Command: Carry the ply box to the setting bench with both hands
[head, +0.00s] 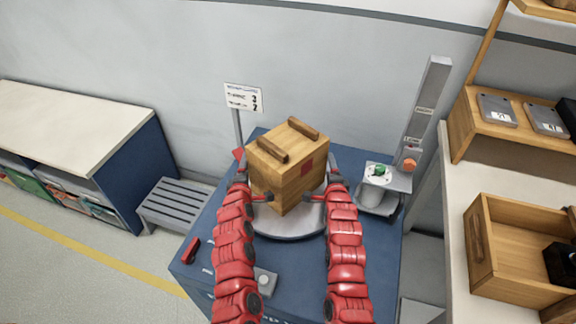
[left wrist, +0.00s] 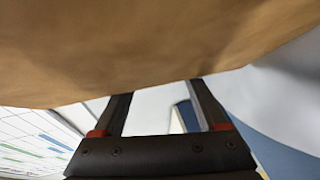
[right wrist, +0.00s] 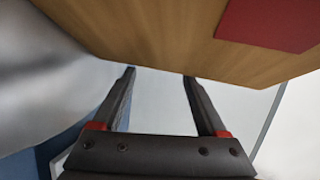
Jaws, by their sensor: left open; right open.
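The ply box (head: 290,175) is a wooden cube with two dark wooden bars on top and a red square on one side. It sits turned at an angle on a round grey plate (head: 290,234) on a blue stand (head: 215,228). The box fills the top of the left wrist view (left wrist: 150,45) and of the right wrist view (right wrist: 160,35), above the open fingers. I cannot tell whether they touch it.
A cream-topped bench (head: 70,120) with bins stands left, beside a grey slatted step (head: 175,200). A scale-like device (head: 385,180) stands right of the box. A pale counter (head: 455,225) with an open wooden tray (head: 485,260) is at far right. A sign (head: 243,98) stands behind.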

